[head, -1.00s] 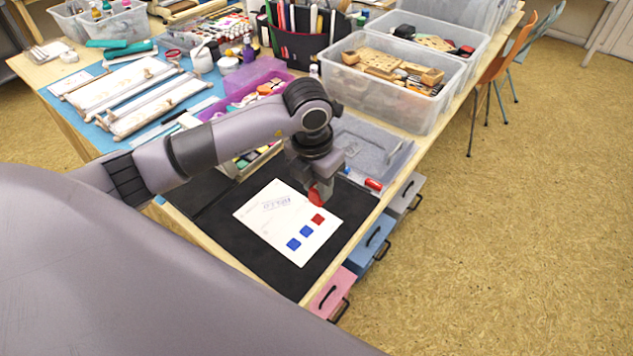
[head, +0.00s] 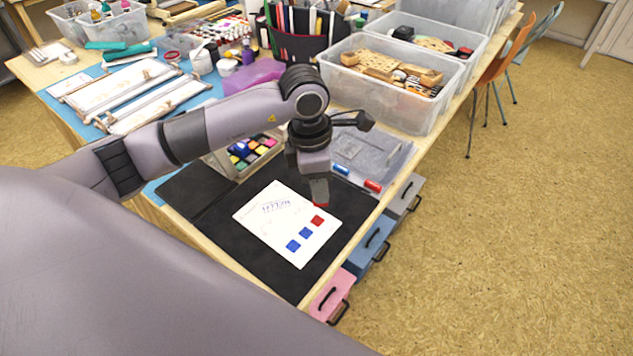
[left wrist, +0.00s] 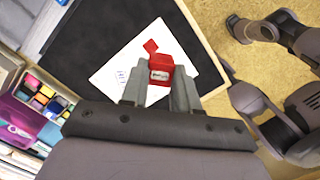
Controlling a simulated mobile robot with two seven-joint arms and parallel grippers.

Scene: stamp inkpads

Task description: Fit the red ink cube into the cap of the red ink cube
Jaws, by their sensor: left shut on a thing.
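My left gripper (head: 320,192) is shut on the red ink cube (head: 321,205), just above the white paper (head: 270,238) near its right edge. In the left wrist view the red ink cube (left wrist: 160,65) sits between the two fingertips (left wrist: 160,88), with a pale label facing the camera. My right gripper is not identifiable in these frames.
The paper bears a red square (head: 318,221) and blue squares (head: 306,232) on a black mat (head: 262,262). An ink tray (head: 250,152) with several coloured cubes stands left of my gripper.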

